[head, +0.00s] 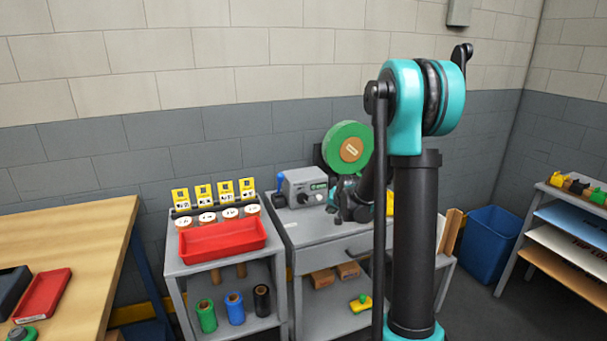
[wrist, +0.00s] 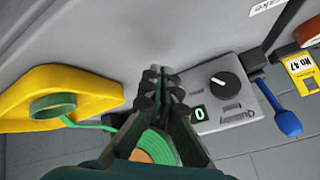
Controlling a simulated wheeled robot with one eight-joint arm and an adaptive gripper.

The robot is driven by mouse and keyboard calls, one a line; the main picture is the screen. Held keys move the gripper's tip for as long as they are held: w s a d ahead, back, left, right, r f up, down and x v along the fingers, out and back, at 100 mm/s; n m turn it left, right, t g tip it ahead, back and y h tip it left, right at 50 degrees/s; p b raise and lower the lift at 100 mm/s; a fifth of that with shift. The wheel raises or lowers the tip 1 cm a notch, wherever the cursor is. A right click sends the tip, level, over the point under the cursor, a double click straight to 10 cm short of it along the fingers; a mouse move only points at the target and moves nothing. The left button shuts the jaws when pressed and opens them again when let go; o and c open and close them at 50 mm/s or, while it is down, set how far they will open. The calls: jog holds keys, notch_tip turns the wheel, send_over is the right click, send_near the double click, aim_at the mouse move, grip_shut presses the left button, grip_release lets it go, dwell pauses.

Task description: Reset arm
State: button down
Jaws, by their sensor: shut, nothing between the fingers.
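My gripper (head: 340,215) hangs at the end of my folded teal and black arm, over the grey machine table. In the wrist view my gripper (wrist: 160,72) has its dark fingers together, with nothing held between them. A grey control box (head: 306,187) with a knob and a blue-handled lever stands just left of the gripper in the head view. It also shows right of the fingers in the wrist view (wrist: 222,95), with a green "0" display. A large green disc (head: 342,134) with a brown centre stands behind the gripper. My arm hides part of the machine.
A red tray (head: 222,241) and several yellow labels sit on the grey cart to the left. A wooden table (head: 75,240) is farther left. A blue bin (head: 486,243) and a shelf rack stand right. A yellow part (wrist: 55,88) is left of the fingers.

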jog(key=s+d+f+n+g+h, duration=0.1)
jog(key=s+n+g, duration=0.1)
jog(key=s, duration=1.6)
jog(key=s+d+f+n+g, duration=0.1)
jog(key=s+d+n+g, duration=0.1)
jog(key=s, duration=1.7)
jog(key=shift+d+f+n+h, duration=0.2)
jog(key=shift+f+n+h, duration=0.1)
jog(key=shift+f+h, duration=0.1)
